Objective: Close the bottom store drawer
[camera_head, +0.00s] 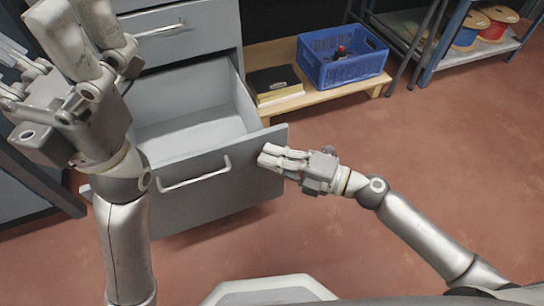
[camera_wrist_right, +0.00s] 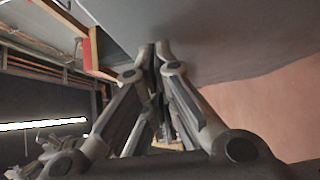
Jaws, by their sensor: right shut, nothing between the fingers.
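The bottom drawer (camera_head: 222,200) of the grey cabinet is pulled out and looks empty inside. Its front has a silver bar handle (camera_head: 195,174). My right gripper (camera_head: 268,157) is shut and empty, with its fingertips at the right part of the drawer front, near its right edge. In the right wrist view the closed fingertips (camera_wrist_right: 162,48) reach up to a grey surface that looks like the drawer front; whether they touch it I cannot tell. My left gripper (camera_head: 75,30) is raised at the upper left, its fingers spread apart, holding nothing.
A drawer above with a handle (camera_head: 160,31) is shut. To the right, a low wooden bench (camera_head: 300,98) holds a blue crate (camera_head: 343,68) and a dark box (camera_head: 273,82). A metal shelf (camera_head: 465,54) with cable spools stands at the upper right. The red floor at right is clear.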

